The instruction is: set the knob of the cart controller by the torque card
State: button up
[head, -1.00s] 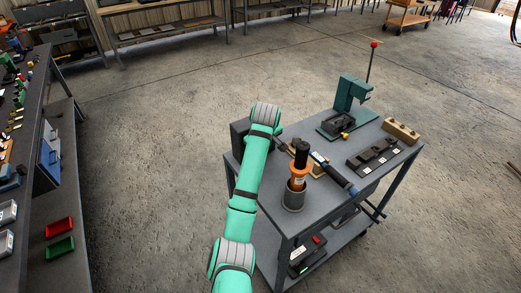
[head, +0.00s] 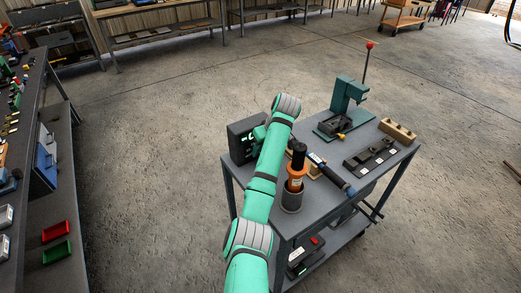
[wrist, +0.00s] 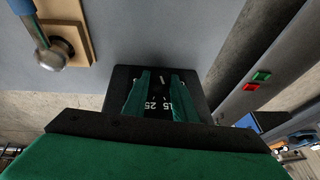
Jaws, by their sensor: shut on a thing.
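The cart controller (head: 241,142) is a black box at the left back edge of the grey cart, partly behind my arm in the head view. Light green marks show on its face, too small to read. In the wrist view the controller's dark face (wrist: 123,76) lies below my gripper, with white numbers 15 and 25 between the fingers. My gripper (wrist: 162,78) has its two green fingers at the dial, shut on the knob, which is dark and mostly hidden between them. A short white mark shows near the fingertips. I cannot make out the torque card.
Floor left of the cart is clear.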

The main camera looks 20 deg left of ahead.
jog(key=shift+f, duration=0.1)
jog(key=o, duration=1)
jog(key=shift+o, duration=0.2)
